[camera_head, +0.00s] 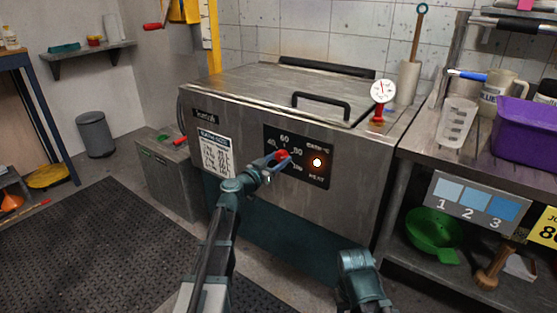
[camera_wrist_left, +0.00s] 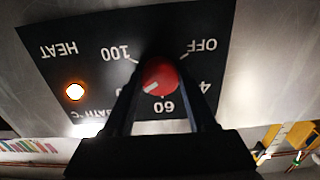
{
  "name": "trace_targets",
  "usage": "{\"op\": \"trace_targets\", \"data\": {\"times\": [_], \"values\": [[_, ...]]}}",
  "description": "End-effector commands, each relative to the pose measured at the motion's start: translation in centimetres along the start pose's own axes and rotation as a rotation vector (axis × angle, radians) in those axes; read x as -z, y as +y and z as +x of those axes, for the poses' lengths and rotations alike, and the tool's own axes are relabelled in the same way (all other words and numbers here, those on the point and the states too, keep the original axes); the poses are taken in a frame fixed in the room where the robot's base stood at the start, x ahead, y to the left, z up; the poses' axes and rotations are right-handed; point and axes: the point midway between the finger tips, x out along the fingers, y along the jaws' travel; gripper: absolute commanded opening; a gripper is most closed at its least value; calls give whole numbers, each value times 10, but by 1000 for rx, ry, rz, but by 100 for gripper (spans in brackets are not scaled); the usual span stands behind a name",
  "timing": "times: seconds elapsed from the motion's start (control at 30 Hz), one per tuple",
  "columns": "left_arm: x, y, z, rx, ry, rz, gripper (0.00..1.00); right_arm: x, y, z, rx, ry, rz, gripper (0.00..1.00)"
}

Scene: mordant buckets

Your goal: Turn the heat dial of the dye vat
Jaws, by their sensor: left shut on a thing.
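The dye vat (camera_head: 225,108) is a wide steel tank with a closed lid and a black control panel (camera_head: 321,178) on its front. The heat dial (camera_head: 283,154) is a red knob on this panel; it also shows in the left wrist view (camera_wrist_left: 160,78). My left gripper (camera_head: 278,157) is shut on the dial, one finger on each side. In the upside-down wrist view, the dial's white mark points to the lower left, between 60 and 100. My left finger covers the label there. An orange lamp (camera_head: 317,162) glows beside the dial. My right gripper does not show.
A thermometer (camera_head: 383,92) stands at the vat's right corner. A steel bench on the right holds a beaker (camera_head: 457,122) and a purple tub (camera_head: 528,133). The dark floor mat (camera_head: 85,245) is clear.

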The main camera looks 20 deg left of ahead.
Motion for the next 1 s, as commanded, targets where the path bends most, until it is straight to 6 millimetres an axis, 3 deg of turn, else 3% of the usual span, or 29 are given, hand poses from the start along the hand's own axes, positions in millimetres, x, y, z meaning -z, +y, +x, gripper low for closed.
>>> {"op": "trace_targets", "data": {"times": [0.07, 0.1, 0.23, 0.5, 0.63, 1.0], "values": [[-1, 2, -1, -4, -2, 3, 1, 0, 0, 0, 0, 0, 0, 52], [-1, 2, -1, -4, -2, 2, 64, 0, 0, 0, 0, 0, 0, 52], [-1, 1, -1, -3, -1, 1, 87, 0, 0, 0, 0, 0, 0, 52], [0, 0, -1, -1, -1, 0, 87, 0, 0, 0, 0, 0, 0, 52], [0, 1, -10, 0, -1, -1, 87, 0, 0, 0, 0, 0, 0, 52], [0, 2, -87, 2, -1, 0, 87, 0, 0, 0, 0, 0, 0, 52]]}}
